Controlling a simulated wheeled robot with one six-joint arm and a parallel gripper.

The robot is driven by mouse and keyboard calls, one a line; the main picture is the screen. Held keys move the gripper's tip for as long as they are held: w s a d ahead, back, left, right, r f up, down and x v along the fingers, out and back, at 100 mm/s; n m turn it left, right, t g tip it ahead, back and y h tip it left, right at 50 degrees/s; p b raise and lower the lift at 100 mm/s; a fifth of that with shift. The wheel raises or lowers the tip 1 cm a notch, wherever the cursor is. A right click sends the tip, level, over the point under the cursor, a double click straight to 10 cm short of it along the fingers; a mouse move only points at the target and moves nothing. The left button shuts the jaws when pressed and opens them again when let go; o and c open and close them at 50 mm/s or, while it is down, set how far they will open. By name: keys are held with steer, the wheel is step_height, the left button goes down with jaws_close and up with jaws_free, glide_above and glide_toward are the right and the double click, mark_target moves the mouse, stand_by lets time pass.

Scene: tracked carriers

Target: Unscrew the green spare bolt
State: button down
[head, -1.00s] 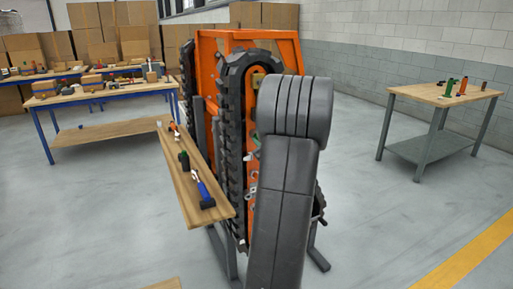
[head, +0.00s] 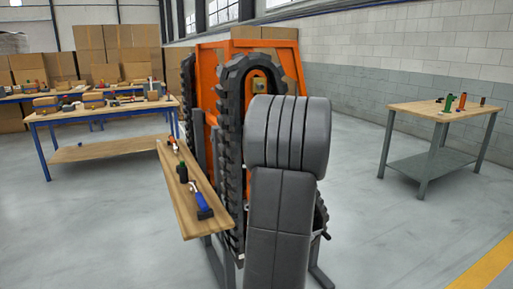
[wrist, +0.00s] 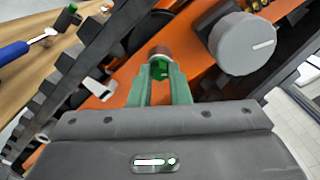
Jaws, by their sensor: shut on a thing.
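The green bolt (wrist: 159,68) is small and sits against the orange side of the tracked carrier in the wrist view, with a dark red-brown round part (wrist: 160,51) just beyond it. My gripper (wrist: 160,76) has two green fingers, one on each side of the bolt, and is shut on it. How far the bolt is threaded in cannot be told. In the head view the orange carrier (head: 209,72) stands upright with its black tracks, and my grey arm hides the gripper and the bolt.
A large grey round knob (wrist: 245,43) is close to the right of my gripper. A wooden shelf (head: 181,200) beside the carrier holds a blue-handled tool (head: 198,197) and other items. A workbench (head: 423,111) at right holds several small things. The floor between is clear.

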steer(key=n+b, duration=0.8)
steer(key=b, duration=0.3)
steer(key=shift+n, duration=0.4)
steer(key=n+b, duration=0.9)
steer(key=b, duration=0.3)
steer(key=shift+n, duration=0.4)
